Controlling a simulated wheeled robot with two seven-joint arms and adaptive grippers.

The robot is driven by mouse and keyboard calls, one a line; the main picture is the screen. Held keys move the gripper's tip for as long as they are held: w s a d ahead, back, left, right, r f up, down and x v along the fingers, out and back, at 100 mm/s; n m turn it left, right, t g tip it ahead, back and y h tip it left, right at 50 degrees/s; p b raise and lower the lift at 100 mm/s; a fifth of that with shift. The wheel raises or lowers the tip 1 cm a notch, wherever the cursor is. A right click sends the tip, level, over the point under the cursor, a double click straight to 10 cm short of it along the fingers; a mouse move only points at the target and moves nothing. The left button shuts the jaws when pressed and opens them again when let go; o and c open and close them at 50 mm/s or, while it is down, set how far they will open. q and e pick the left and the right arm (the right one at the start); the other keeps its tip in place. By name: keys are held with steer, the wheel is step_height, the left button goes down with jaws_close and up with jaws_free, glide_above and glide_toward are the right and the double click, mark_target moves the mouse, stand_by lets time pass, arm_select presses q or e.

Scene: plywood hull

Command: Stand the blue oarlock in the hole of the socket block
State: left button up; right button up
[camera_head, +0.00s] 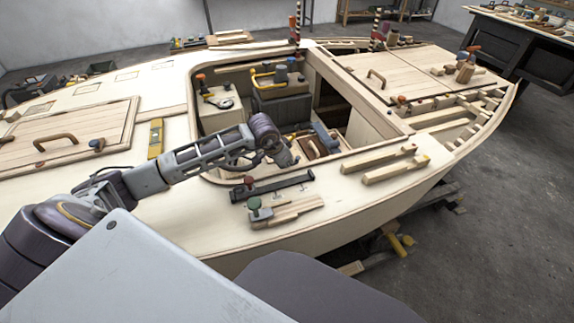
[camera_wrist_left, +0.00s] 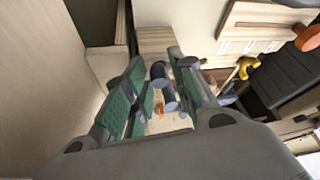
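My left gripper (camera_head: 287,157) reaches down into the cockpit opening in the head view. In the left wrist view its green-padded fingers (camera_wrist_left: 160,85) stand apart. A blue-grey rounded piece (camera_wrist_left: 163,92) shows between them, with a small orange part below it. I cannot tell whether the fingers touch it. In the head view a blue-grey piece (camera_head: 325,138) stands just right of the gripper, beside brown wooden pieces (camera_head: 309,149). I cannot tell for sure which piece is the blue oarlock or the socket block; the arm hides part of this spot. My right gripper is out of view.
The cockpit rim surrounds the gripper. A grey box (camera_head: 283,105) stands behind it. On the near deck lie a dark bar (camera_head: 273,187), a clamped wooden block (camera_head: 285,212) and wooden strips (camera_head: 378,160). A yellow level (camera_head: 156,138) lies at left.

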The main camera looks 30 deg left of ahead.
arm_select(q)
steer(key=shift+o, duration=0.5)
steer(key=shift+d, duration=0.1)
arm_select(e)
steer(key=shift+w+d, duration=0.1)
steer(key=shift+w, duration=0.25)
arm_select(q)
steer(key=shift+s, duration=0.1)
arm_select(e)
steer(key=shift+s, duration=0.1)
arm_select(q)
steer(key=shift+s+r, duration=0.25)
steer(key=shift+r, duration=0.4)
steer(key=v, duration=1)
steer(key=shift+r, duration=0.25)
steer(key=shift+s, duration=0.1)
steer(key=shift+r, duration=0.1)
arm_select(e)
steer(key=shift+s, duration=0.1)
